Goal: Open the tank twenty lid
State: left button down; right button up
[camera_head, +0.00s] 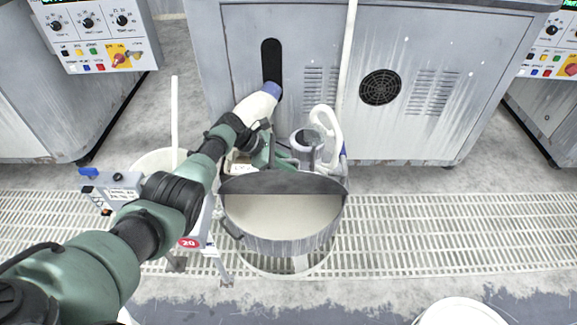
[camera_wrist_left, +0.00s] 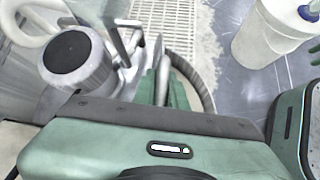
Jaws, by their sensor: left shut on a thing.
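The tank (camera_head: 287,243) is a round grey vessel on the floor grating in the head view. A red tag numbered 20 (camera_head: 189,242) is beside it at the left. Pale, cream-coloured contents show through its open front part. The dark grey lid (camera_head: 283,184) is raised and seen nearly edge-on across the tank's middle. My left gripper (camera_head: 268,152) is behind the lid, shut on it, apparently by its handle; the exact grip is partly hidden. The fingers also show close together in the wrist view (camera_wrist_left: 162,84).
A grey cylinder (camera_head: 306,143) and a white curved hose (camera_head: 331,130) stand just behind the tank. A grey machine cabinet (camera_head: 330,50) rises behind them. A white bucket (camera_head: 463,312) is at the bottom right. The grating (camera_head: 450,225) to the right is clear.

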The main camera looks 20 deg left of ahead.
pick_arm(q)
jog(key=shift+w, duration=0.1)
pick_arm(e)
jog(key=shift+w, duration=0.1)
pick_arm(q)
jog(key=c, duration=1.5)
grip_release()
jog(key=shift+o, duration=0.2)
pick_arm(e)
jog(key=shift+r, duration=0.1)
